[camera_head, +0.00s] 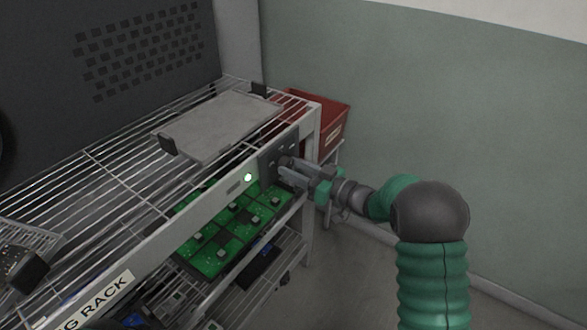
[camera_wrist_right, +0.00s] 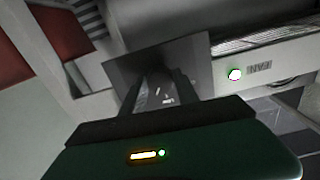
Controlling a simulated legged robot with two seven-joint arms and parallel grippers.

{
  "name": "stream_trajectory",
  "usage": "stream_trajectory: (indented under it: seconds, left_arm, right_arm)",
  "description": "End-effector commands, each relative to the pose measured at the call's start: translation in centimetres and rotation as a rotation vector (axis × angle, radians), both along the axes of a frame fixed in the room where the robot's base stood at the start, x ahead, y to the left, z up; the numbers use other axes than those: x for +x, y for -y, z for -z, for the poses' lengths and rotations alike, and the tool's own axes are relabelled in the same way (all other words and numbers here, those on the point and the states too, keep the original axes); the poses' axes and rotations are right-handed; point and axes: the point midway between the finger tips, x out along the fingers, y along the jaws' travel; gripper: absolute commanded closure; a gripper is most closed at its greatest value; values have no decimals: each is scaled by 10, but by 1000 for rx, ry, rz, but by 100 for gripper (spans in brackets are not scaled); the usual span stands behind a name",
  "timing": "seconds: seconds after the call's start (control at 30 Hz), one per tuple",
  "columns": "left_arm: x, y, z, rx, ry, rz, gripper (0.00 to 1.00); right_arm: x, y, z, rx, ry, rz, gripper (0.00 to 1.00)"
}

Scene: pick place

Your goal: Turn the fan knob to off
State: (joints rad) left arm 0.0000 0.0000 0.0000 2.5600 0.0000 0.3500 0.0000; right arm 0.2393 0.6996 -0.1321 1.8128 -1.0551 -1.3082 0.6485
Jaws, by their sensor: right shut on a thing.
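A dark square control plate (camera_head: 281,157) sits on the front rail of the rack, and it also shows in the right wrist view (camera_wrist_right: 192,52). My right gripper (camera_head: 287,168) is at this plate, shut on the fan knob. In the right wrist view its fingers (camera_wrist_right: 158,88) reach to the middle of the plate. My left gripper is not in view.
The wire-shelf rack (camera_head: 105,273) holds a grey flat tray (camera_head: 215,127) on top and green circuit boards (camera_head: 207,262) below. A red bin (camera_head: 335,127) stands behind the rack's right end. Floor to the right is clear up to the green wall (camera_head: 420,100).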

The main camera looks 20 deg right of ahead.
Motion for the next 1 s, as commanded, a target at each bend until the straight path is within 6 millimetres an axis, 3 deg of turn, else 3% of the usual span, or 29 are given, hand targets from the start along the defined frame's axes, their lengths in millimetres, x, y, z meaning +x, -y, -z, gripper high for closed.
stream_trajectory:
  seconds: [0.57,1.0]
  left_arm:
    - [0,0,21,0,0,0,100]
    - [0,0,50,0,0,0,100]
  right_arm:
    - [0,2,4,-432,333,2,100]
    - [1,2,5,-762,590,0,100]
